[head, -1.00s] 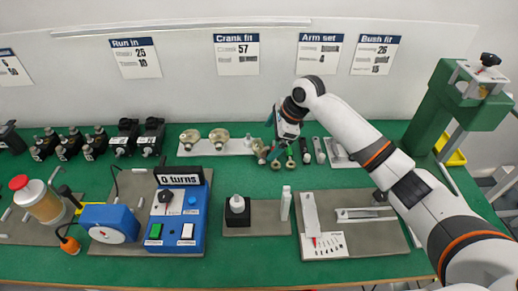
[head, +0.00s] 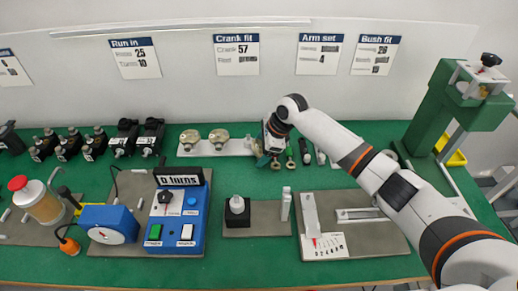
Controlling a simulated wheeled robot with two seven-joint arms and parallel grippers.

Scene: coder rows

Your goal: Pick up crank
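Two round brass pieces, likely the cranks, sit on a pale strip (head: 236,149) at the back of the bench: one on the left (head: 190,138) and one in the middle (head: 219,137). A third brass piece (head: 262,160) at the strip's right end is mostly hidden by my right gripper (head: 266,152). The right gripper points down at this piece from above, with its fingertips close to it or touching it. The fingers are small and overlapped, so I cannot see whether they are closed on it. My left gripper is not in view.
Small rods (head: 305,152) stand close to the right of the gripper. A blue control box (head: 179,217) is at front left, and a black block with a pale knob (head: 237,211) is in front middle. A green press (head: 455,105) stands at the right. Green bench is open between strip and front mats.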

